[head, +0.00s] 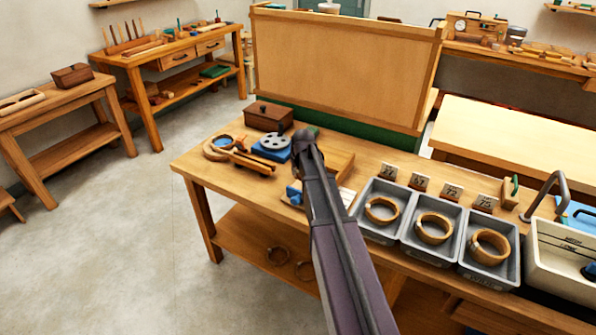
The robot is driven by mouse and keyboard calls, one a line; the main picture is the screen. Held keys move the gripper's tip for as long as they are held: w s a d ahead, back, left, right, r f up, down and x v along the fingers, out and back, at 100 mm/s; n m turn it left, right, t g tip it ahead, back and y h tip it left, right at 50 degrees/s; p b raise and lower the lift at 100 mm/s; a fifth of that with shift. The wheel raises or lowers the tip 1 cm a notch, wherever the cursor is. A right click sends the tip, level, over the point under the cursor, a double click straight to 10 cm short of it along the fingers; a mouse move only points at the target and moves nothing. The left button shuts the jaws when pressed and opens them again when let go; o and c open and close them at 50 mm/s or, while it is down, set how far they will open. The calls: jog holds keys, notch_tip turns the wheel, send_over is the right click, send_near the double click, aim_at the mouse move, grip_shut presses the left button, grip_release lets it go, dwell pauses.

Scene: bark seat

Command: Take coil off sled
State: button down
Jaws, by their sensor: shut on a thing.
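My dark arm reaches up from the bottom middle over the workbench and ends in a rounded joint. My gripper cannot be made out; the arm hides what lies behind it. A tan ring-shaped coil (211,153) lies at the bench's left end, with something blue at its opening. Beside it is a low wooden piece with bars (252,162), which may be the sled; I cannot tell for sure. Three more coils lie in grey bins: the left (369,215), the middle (421,236) and the right (478,254).
A blue fixture with a grey disc (271,146) and a brown box (269,116) stand near the arm. A blue item (294,194) shows left of the arm. Numbered tags (420,183) stand behind the bins. A tall wooden panel (345,70) closes the back. A pale tray (562,262) stands right.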

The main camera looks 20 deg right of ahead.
jog(key=shift+r+p, duration=1.2)
jog(key=shift+r, duration=0.35)
